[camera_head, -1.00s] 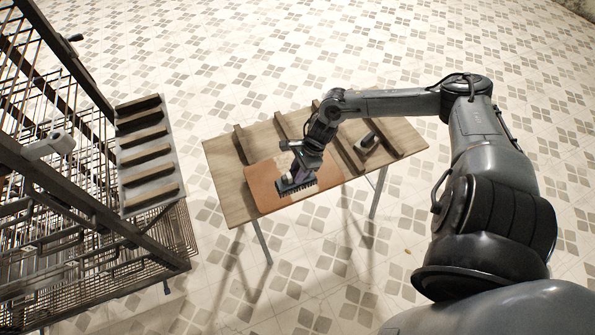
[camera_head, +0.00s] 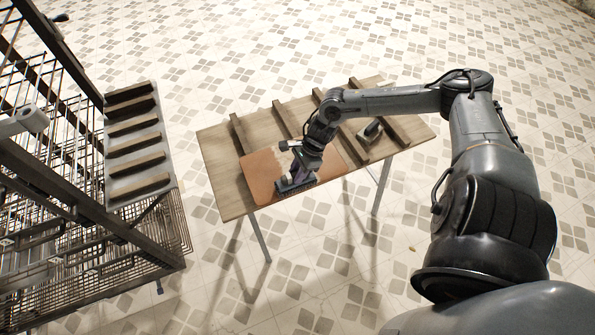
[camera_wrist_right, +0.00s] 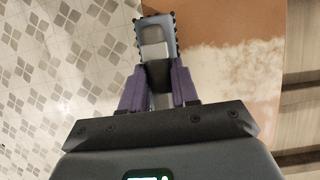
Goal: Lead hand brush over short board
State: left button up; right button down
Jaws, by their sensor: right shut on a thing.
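The short board (camera_head: 262,178) is a reddish-brown sheet lying on the front part of the wooden table. In the right wrist view the board (camera_wrist_right: 205,20) has a pale, dusty-looking patch (camera_wrist_right: 230,80). My right gripper (camera_head: 297,168) is shut on the hand brush (camera_head: 295,186), whose dark bristles face down at the board's front edge. In the right wrist view, the purple fingers (camera_wrist_right: 158,85) grip the grey-blue brush (camera_wrist_right: 154,38) by its handle, and part of the brush reaches past the board's edge over the floor. Whether the bristles touch is unclear.
The wooden table (camera_head: 220,165) carries several raised dark slats (camera_head: 285,120). A small dark tool with a light top (camera_head: 371,131) lies among them at the right. A metal rack (camera_head: 60,170) with a slatted shelf (camera_head: 137,145) stands left, with open floor between.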

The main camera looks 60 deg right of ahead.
jog(key=shift+f+b, duration=0.6)
dwell(0.6)
jog(key=shift+s+d+r+p, duration=0.15)
jog(key=shift+s+d+p, duration=0.5)
jog(key=shift+d, duration=0.2)
jog(key=shift+s+d, duration=0.25)
jog(key=shift+d, duration=0.05)
jog(key=shift+s+d, duration=0.15)
